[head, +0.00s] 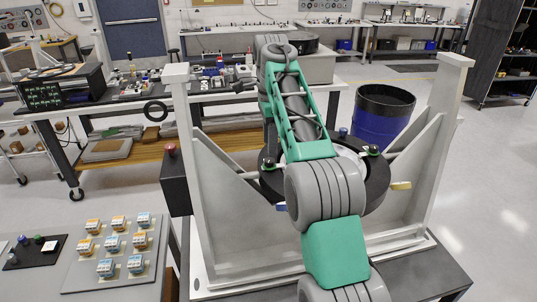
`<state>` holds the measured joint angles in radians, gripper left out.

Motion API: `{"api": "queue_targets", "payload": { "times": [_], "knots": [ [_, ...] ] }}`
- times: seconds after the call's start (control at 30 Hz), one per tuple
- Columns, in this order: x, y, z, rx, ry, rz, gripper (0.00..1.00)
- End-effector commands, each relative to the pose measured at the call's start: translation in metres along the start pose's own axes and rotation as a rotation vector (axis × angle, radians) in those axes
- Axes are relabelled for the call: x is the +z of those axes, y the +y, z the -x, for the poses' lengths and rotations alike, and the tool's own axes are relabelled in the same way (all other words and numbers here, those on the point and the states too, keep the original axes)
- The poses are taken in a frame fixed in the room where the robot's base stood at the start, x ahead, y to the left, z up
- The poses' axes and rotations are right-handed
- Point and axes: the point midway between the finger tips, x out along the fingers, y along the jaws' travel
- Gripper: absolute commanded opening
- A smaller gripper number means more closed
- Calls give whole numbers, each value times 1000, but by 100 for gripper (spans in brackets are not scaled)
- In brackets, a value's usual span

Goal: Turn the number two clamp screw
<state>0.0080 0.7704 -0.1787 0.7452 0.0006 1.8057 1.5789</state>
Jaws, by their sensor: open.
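The mirror fixture is a dark round ring (378,182) held between two pale uprights of a grey frame (200,200). Small clamp parts sit around the ring, with a dark green knob (374,150) at its upper right and a blue knob (343,131) at its top. A yellow tab (401,185) sticks out at the right and a blue tab (281,207) at the lower left. I see no readable numbers, so I cannot tell which screw is number two. My grey and green arm crosses in front and hides the ring's middle.
A black box with a red button (170,150) stands left of the frame. A grey board (75,275) with several small blocks lies at lower left. A blue bin (383,113) stands behind the frame. Benches line the back; the floor at right is clear.

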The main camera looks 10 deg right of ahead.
Motion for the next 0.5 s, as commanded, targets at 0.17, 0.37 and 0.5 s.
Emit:
{"api": "queue_targets", "payload": {
  "times": [0.17,0.37,0.5],
  "knots": [
    [1,1,-34,2,0,2,50],
    [2,0,-52,-1,0,5,50],
    [3,0,-53,-1,0,6,50]
  ]
}}
